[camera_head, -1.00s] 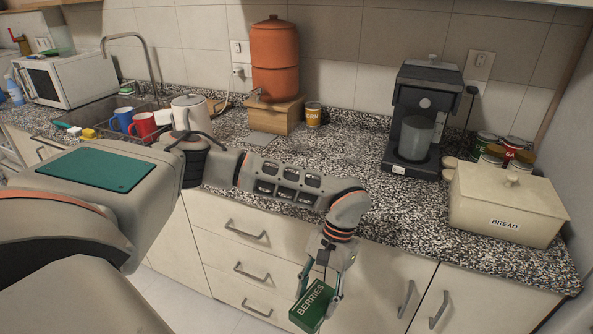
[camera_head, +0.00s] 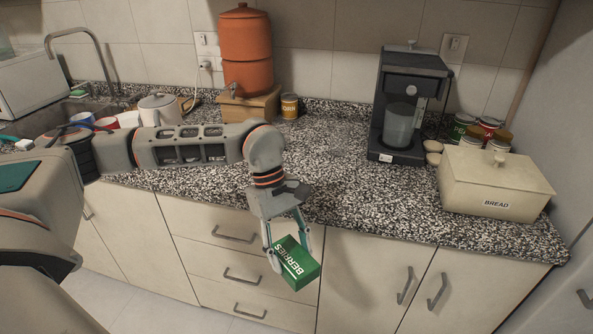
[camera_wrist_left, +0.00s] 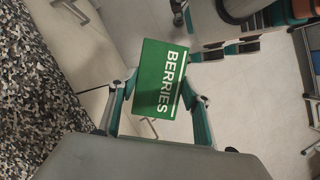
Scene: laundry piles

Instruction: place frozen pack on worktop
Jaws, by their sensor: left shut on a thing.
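The frozen pack is a green box marked BERRIES (camera_head: 297,262), held in my left gripper (camera_head: 288,250) in front of the drawers, below the worktop's front edge. In the left wrist view the green pack (camera_wrist_left: 160,80) sits between the two fingers of my left gripper (camera_wrist_left: 158,95), which is shut on it. The worktop (camera_head: 330,180) is speckled black and white granite and lies behind and above the pack. My right gripper is not in view.
On the worktop stand a black coffee machine (camera_head: 408,105), a cream bread bin (camera_head: 495,183), several tins (camera_head: 463,128), a terracotta water dispenser (camera_head: 245,48) on a wooden stand, a CORN tin (camera_head: 289,106) and a kettle (camera_head: 160,108). The middle stretch before the coffee machine is clear.

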